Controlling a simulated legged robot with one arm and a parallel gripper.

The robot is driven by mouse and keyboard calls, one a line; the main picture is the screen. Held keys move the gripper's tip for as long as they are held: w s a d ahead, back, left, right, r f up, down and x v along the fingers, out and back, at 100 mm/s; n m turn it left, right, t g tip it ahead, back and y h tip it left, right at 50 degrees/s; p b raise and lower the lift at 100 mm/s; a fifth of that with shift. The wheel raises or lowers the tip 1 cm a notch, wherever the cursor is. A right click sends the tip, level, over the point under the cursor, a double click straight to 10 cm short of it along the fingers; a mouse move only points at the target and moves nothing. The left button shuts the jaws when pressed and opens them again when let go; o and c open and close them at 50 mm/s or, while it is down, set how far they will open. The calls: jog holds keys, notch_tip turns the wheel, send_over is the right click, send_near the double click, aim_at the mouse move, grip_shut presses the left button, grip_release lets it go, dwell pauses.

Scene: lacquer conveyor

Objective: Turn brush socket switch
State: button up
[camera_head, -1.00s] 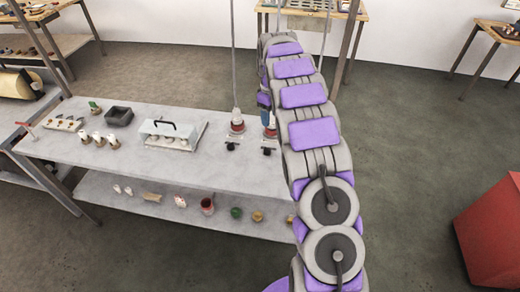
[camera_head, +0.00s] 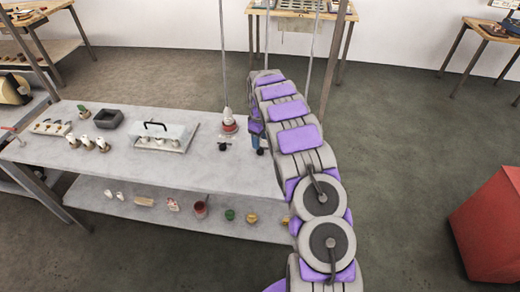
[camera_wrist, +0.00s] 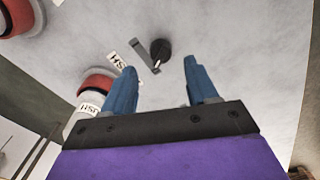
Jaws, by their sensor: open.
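A black switch knob (camera_wrist: 161,51) with a grey bar beside it stands on the table top in the wrist view. A small, partly legible label (camera_wrist: 118,63) is left of it. My gripper (camera_wrist: 160,68) is open, its blue fingers on either side of and just short of the knob, apparently not touching it. A red and white socket (camera_wrist: 97,88) is left of the left finger. In the head view another red and white socket (camera_head: 229,123) stands with a black switch (camera_head: 222,146) in front of it. My arm hides much of the right socket area there.
The grey table (camera_head: 215,178) carries a clear-covered rack (camera_head: 172,135) with a black handle, a dark tray (camera_head: 109,118) and several small white items to the left. Its lower shelf (camera_head: 150,214) holds small cups. A red bin (camera_head: 490,228) stands at the right. Another red fitting (camera_wrist: 18,15) is at the wrist view's upper left.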

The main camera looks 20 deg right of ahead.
aim_at(260, 150)
notch_tip(260, 150, down, 5)
jog(key=shift+f+b, duration=0.1)
jog(key=shift+b, duration=0.3)
jog(key=shift+c, duration=0.4)
jog(key=c, duration=1)
